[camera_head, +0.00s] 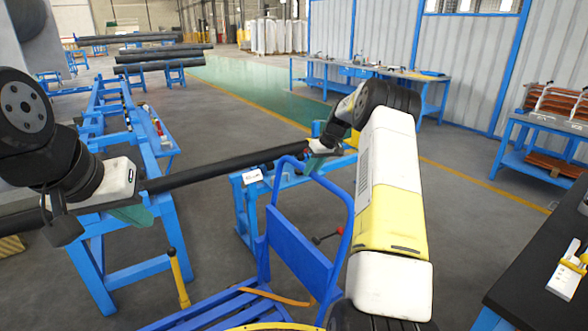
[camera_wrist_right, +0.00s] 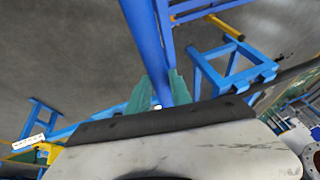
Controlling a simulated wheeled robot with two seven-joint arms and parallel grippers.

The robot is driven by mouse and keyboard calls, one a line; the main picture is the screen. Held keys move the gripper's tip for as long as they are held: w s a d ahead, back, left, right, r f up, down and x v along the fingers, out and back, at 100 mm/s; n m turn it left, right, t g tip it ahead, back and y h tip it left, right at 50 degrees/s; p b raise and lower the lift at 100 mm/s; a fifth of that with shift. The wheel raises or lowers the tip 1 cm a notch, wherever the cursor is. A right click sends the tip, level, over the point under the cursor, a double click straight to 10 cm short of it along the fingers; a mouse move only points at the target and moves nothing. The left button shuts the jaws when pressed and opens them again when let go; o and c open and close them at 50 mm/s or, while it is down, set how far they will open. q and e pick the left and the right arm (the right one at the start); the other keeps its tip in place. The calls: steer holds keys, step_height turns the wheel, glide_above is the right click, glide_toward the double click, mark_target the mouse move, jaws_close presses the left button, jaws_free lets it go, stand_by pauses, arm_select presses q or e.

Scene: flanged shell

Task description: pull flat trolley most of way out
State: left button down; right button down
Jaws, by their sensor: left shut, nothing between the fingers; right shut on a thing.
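The blue flat trolley (camera_head: 298,248) stands at the bottom middle of the head view, with a slatted deck and a tall bent-tube handle. My right gripper (camera_head: 314,165) is at the top of that handle. In the right wrist view its green fingers (camera_wrist_right: 160,93) are shut around the blue handle tube (camera_wrist_right: 143,38). My left gripper (camera_head: 132,215) is shut and empty, pointing down near the blue stand at the left, apart from the trolley. Part of the trolley's front and right side is cut off or hidden by my right arm.
A long dark pipe (camera_head: 215,168) rests on blue stands behind the trolley. A yellow post (camera_head: 178,278) with a black top stands left of the deck. A dark-topped table (camera_head: 545,240) is at the right edge. Grey floor is open between the trolley and the back workbench (camera_head: 385,78).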

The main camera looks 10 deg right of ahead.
steer(key=shift+w+d, duration=0.15)
steer(key=shift+d, duration=0.5)
steer(key=shift+f, duration=0.1)
steer(key=c, duration=1.2)
jaws_free()
steer(key=shift+o, duration=0.2)
steer(key=shift+r, duration=0.2)
steer(key=v, duration=0.7)
steer(key=shift+r, duration=0.25)
steer(key=shift+r, duration=0.1)
